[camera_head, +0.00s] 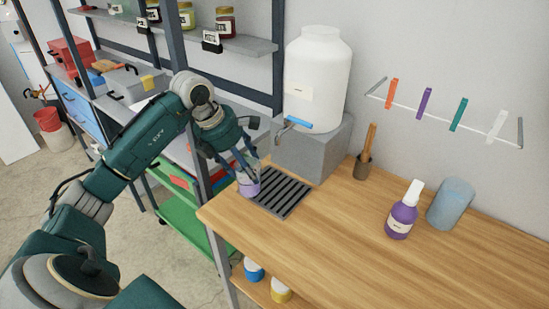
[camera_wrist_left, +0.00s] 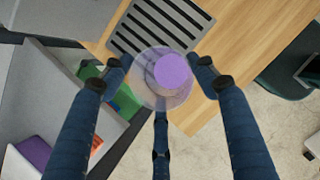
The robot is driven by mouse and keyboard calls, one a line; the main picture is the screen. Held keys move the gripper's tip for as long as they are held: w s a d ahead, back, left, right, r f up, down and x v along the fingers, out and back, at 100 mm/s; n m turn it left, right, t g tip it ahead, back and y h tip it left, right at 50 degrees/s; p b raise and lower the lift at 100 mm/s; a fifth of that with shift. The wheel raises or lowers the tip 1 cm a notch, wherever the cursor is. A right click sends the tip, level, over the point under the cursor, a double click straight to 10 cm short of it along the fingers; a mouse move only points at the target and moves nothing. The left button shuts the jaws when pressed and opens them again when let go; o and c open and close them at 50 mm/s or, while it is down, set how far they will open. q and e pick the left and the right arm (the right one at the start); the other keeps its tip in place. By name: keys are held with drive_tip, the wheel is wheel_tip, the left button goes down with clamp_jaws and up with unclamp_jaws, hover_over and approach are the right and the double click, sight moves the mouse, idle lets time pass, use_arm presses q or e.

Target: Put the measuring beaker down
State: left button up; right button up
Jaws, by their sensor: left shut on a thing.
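The measuring beaker (camera_head: 249,188) is clear, with purple liquid in its lower part. My left gripper (camera_head: 242,166) is shut around it from above. In the wrist view the beaker (camera_wrist_left: 163,78) sits between the fingers of the left gripper (camera_wrist_left: 160,90), seen from its open top. The beaker is at the left end of the black slotted drain grate (camera_head: 280,195), near the corner of the wooden counter (camera_head: 330,240). I cannot tell whether its base touches the surface. My right gripper is not in view.
A white tank (camera_head: 317,80) with a blue-handled tap stands on a grey block (camera_head: 315,150) behind the grate. A brush holder (camera_head: 362,168), a purple bottle (camera_head: 402,212) and a blue-grey cylinder (camera_head: 451,204) stand to the right. The front middle of the counter is clear.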

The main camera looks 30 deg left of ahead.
use_arm(q)
drive_tip(key=w+d+f+p, duration=0.1)
drive_tip(key=w, duration=0.1)
drive_tip(key=w+d+f+p, duration=0.1)
drive_tip(key=w+p, duration=0.1)
drive_tip(key=w, duration=0.1)
drive_tip(key=w+d+f+p, duration=0.1)
drive_tip(key=w+d, duration=0.1)
drive_tip(key=w, duration=0.1)
drive_tip(key=shift+w+f+p, duration=0.15)
drive_tip(key=shift+p, duration=0.15)
drive_tip(key=shift+f, duration=0.15)
drive_tip(key=o, duration=0.6)
drive_tip(key=shift+f, duration=0.1)
drive_tip(key=o, duration=0.5)
drive_tip(key=shift+c, duration=0.2)
